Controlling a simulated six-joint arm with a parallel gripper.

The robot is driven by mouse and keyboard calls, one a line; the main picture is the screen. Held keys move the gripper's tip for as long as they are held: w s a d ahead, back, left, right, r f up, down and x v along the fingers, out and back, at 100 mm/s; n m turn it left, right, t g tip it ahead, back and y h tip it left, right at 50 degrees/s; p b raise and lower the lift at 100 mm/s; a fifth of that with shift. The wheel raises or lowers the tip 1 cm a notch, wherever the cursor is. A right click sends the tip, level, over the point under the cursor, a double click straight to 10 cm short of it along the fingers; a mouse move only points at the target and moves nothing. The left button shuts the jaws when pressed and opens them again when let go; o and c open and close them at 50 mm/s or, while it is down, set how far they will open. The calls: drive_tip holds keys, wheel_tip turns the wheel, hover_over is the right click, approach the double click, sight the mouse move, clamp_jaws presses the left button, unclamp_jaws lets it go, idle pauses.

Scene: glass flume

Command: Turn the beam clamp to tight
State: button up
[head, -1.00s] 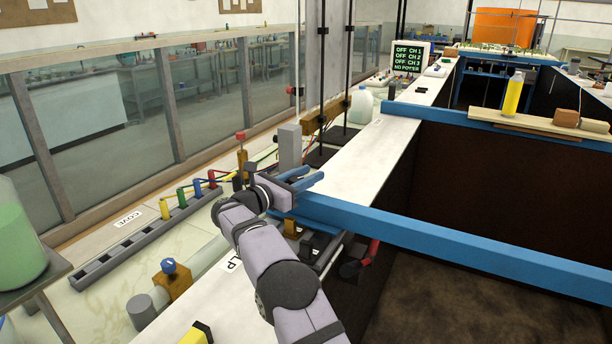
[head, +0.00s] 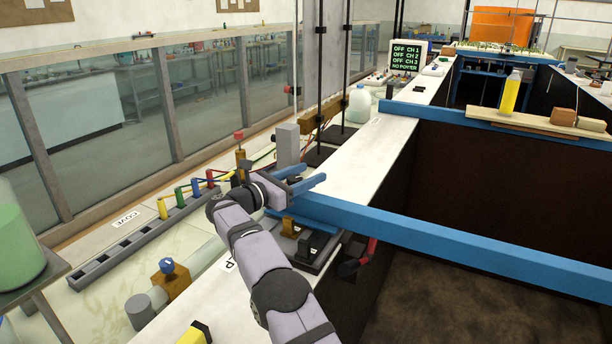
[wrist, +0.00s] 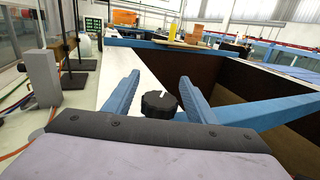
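A round black knob (wrist: 158,104) with ribbed sides and a white mark on top shows in the wrist view; it looks like the beam clamp's knob. My gripper (wrist: 158,78) is open, with one blue finger on each side of the knob and a gap to each. I cannot read any tight marking.
A grey upright block (head: 288,146) stands just beyond my gripper. A red lever (head: 370,250) hangs below the beam's near end. A rack with coloured plugs (head: 150,238) and a brass valve with a blue knob (head: 168,272) lie left. The white ledge beyond is mostly clear.

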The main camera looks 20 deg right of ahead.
sight(289, 182)
drive_tip(key=shift+b+v, duration=1.3)
drive_tip(key=shift+v, duration=2.35)
